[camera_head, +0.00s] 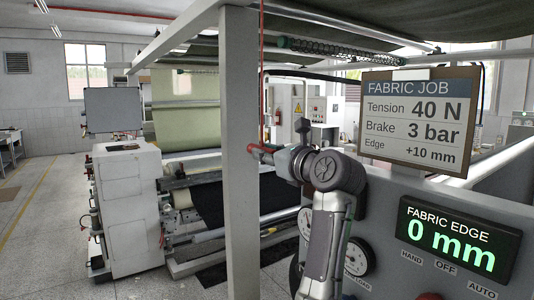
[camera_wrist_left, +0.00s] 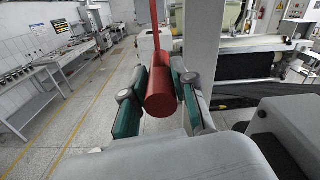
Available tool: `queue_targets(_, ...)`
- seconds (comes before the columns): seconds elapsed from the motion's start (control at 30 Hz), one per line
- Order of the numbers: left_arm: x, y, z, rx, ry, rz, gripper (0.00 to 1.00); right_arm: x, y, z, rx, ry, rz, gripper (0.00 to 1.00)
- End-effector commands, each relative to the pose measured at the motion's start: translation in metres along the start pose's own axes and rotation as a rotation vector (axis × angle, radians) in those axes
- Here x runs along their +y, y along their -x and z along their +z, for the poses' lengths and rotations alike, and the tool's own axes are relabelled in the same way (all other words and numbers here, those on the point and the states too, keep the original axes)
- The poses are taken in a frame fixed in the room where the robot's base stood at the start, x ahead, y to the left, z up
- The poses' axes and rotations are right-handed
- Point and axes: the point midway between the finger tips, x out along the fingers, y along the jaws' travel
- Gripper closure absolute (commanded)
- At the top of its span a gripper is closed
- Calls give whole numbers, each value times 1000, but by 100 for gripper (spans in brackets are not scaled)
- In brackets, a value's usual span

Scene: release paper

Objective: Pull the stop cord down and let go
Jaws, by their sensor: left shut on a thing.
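The stop cord (camera_head: 262,60) is a thin red line hanging down beside the light grey post in the head view. It also shows at the top of the left wrist view (camera_wrist_left: 154,20). At its lower end is a red cylindrical handle (camera_wrist_left: 161,92). My left gripper (camera_wrist_left: 158,98) is shut on this handle, with one green-padded finger on each side of it. In the head view my left gripper (camera_head: 268,149) is at the cord's lower end, in front of the post, and partly hides the handle. My right gripper is in neither view.
A control panel (camera_head: 455,235) with gauges, a green display and buttons is at the right, under a FABRIC JOB board (camera_head: 415,118). A white machine cabinet (camera_head: 128,205) stands at the left. The floor left is open.

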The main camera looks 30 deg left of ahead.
Motion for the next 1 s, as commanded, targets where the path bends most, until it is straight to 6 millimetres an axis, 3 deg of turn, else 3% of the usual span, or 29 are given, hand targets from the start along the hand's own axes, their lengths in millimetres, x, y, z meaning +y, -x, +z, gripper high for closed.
queue_targets(0.27, 1, 0, -5, 1, 0, 0, 100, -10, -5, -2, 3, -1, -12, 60)
queue_targets(0.53, 8, 0, -42, 3, 0, 0, 100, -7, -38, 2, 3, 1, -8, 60)
queue_targets(0.83, 8, 0, -42, 6, -3, 2, 100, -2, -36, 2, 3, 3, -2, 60)
queue_targets(0.87, 8, 0, -42, 6, -3, 2, 71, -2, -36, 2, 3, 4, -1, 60)
queue_targets(1.0, 8, 0, -42, 5, -3, 2, 48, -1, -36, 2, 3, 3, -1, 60)
